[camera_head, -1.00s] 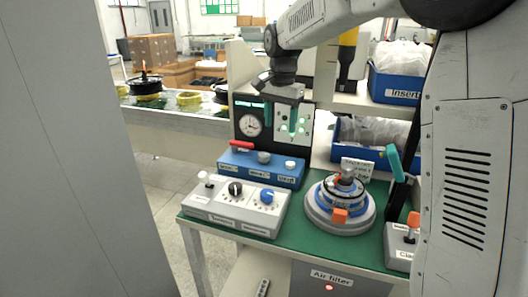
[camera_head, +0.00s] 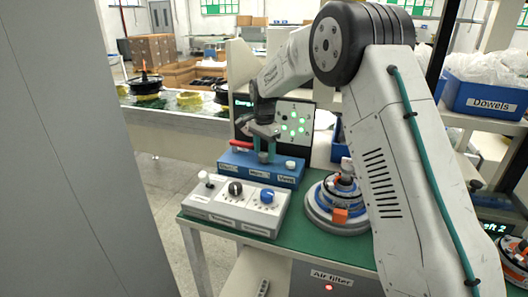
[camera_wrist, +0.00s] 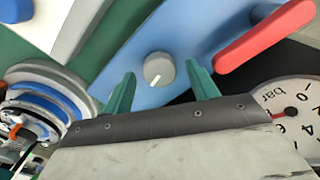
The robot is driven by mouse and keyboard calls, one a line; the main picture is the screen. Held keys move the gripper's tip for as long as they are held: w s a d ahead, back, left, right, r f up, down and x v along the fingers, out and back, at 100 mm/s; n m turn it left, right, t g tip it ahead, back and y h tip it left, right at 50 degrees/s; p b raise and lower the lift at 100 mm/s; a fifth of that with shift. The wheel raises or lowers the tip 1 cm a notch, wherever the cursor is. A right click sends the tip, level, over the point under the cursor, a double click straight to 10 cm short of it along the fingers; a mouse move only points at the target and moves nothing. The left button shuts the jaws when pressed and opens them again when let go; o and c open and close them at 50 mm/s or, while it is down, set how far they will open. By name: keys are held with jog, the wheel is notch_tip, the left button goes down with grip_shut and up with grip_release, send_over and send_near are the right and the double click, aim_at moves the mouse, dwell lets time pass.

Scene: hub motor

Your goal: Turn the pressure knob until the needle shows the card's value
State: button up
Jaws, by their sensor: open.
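The pressure knob (camera_wrist: 158,70) is a round, light grey knob with a white pointer line, on the blue box (camera_head: 228,161). In the wrist view my gripper (camera_wrist: 163,88) is open and empty, its two green fingers apart, pointing at the knob from above. The knob appears between and just beyond the fingertips; I see no contact. In the head view my gripper (camera_head: 263,153) hangs over the box's middle and hides the knob. The white pressure gauge (camera_wrist: 290,103) is partly cut off in the wrist view; it shows "bar" and a red needle. I cannot read any card value.
A red lever (camera_wrist: 265,36) sits on the box close beside one finger. A grey control box (camera_head: 213,207) with black and blue knobs stands in front. The hub motor fixture (camera_head: 322,211) is to the right. A panel with green lights (camera_head: 294,119) stands behind.

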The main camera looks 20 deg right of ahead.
jog(key=shift+f, duration=0.3)
jog(key=c, duration=1)
jog(key=shift+n, duration=2.8)
jog(key=o, duration=1)
jog(key=shift+r, duration=0.15)
